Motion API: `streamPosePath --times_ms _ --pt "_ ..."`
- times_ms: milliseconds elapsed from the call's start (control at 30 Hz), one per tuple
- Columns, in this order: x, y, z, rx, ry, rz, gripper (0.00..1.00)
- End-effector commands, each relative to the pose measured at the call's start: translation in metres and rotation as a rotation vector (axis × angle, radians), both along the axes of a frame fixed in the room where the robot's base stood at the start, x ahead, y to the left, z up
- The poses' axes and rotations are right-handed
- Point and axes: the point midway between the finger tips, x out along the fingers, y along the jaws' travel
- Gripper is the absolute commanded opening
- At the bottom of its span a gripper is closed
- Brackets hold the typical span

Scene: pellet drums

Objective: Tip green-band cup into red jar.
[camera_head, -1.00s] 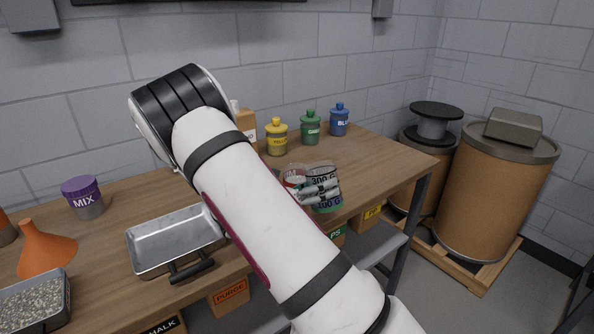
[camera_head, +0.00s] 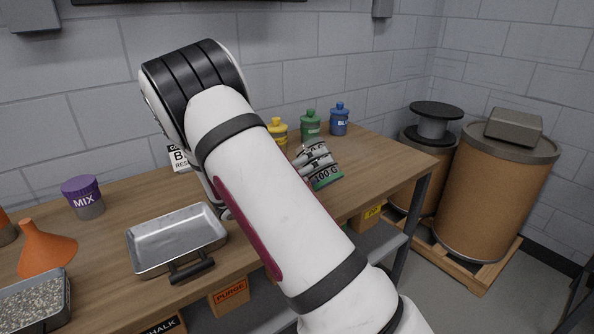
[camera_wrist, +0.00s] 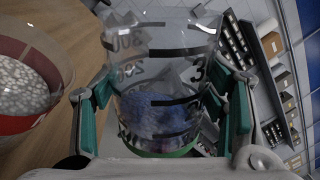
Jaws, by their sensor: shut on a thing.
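My gripper (camera_head: 312,160) is shut on a clear measuring cup with a green band (camera_head: 327,179), above the right part of the bench. In the head view the cup leans. In the wrist view the cup (camera_wrist: 160,70) stands between my teal-padded fingers, with blue pellets low inside and the green band at its base. To its left in the wrist view is a clear round vessel with a red band (camera_wrist: 35,120), holding pale pellets; I cannot tell whether it is the red jar. No other red jar shows; my arm hides part of the bench in the head view.
The bench's right end is clear.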

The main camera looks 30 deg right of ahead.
Motion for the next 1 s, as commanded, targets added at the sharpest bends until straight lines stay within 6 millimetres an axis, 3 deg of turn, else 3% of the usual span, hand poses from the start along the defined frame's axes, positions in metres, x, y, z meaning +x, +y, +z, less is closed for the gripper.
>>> streamPosePath --times_ms 333,1000 --pt "0.001 0.0 -0.017 -0.009 0.171 0.0 0.36" --pt "0.001 0.0 -0.019 -0.014 0.261 0.0 0.36"
